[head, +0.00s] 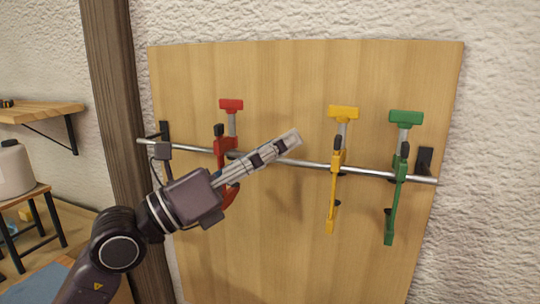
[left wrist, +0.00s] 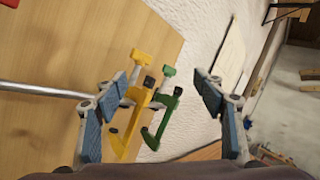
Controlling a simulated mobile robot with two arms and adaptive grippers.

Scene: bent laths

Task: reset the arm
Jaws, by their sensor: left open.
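My left gripper (head: 290,140) is in front of the wooden wall panel in the head view, over the metal rail and partly across the red clamp (head: 231,105). In the left wrist view the left gripper's (left wrist: 165,95) two blue-padded fingers stand wide apart with nothing held between them. A yellow clamp (head: 335,180) and a green clamp (head: 391,210) hang on the rail to the right of the gripper. The yellow clamp (left wrist: 131,120) and green clamp (left wrist: 163,120) also show beyond the fingers in the left wrist view. My right gripper is in neither view.
The metal rail (head: 310,164) runs across the wooden panel (head: 270,255), held by dark brackets. A dark wooden post (head: 112,110) stands left of the panel. A wall shelf (head: 40,112) and a small table with a pale container (head: 14,170) are at the far left.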

